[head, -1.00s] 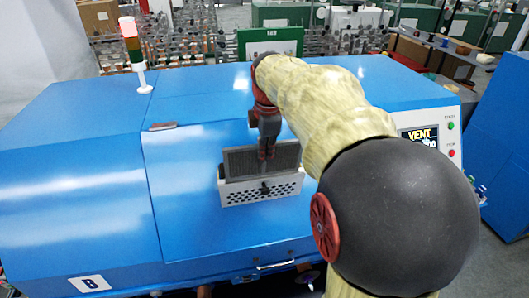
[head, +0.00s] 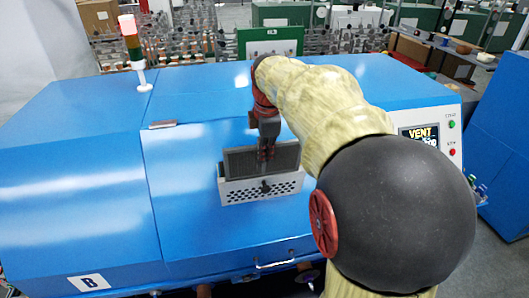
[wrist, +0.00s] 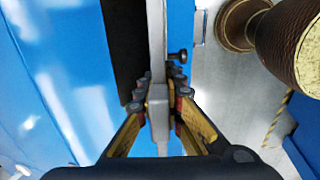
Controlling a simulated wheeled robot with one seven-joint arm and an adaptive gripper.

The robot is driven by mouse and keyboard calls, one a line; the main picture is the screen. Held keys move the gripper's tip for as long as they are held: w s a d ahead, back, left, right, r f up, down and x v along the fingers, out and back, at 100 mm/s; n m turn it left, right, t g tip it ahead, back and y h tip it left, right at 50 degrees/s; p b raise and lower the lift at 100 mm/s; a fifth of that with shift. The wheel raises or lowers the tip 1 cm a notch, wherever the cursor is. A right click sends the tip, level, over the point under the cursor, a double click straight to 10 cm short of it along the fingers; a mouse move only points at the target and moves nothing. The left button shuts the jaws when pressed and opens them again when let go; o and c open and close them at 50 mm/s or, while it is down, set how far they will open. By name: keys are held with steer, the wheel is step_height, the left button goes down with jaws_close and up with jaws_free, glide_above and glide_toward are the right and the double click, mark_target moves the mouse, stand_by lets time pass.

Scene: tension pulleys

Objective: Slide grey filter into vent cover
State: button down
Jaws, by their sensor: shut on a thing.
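The grey filter (head: 240,164) is a dark, flat rectangular panel with a lighter frame. It stands upright at the open top of the white vent cover (head: 232,194), a perforated box on the sloped front of the blue machine. The filter's lower part is hidden behind the cover's front wall. My gripper (head: 267,160) is shut on the filter from above, in front of its middle. In the wrist view my gripper (wrist: 158,95) has its fingers on both sides of a grey tab, with the filter's dark face (wrist: 124,45) to the left.
The blue machine (head: 80,190) fills the middle, with a red-topped signal lamp (head: 131,45) at its back left. A control panel with a screen (head: 420,136) is at the right. A handle (head: 275,264) is at the lower front edge.

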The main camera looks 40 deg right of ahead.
mark_target(263, 175)
steer(key=shift+b+x, duration=0.65)
steer(key=shift+x, duration=0.5)
steer(key=shift+f, duration=0.3)
steer(key=shift+b+x, duration=0.95)
steer(key=shift+x, duration=0.55)
steer(key=shift+f, duration=0.1)
stand_by(0.4)
steer(key=shift+b+x, duration=0.55)
steer(key=shift+x, duration=0.45)
steer(key=shift+f, duration=0.1)
steer(key=shift+r, duration=0.45)
stand_by(0.8)
steer(key=shift+f, duration=0.2)
steer(key=shift+f, duration=0.15)
stand_by(0.3)
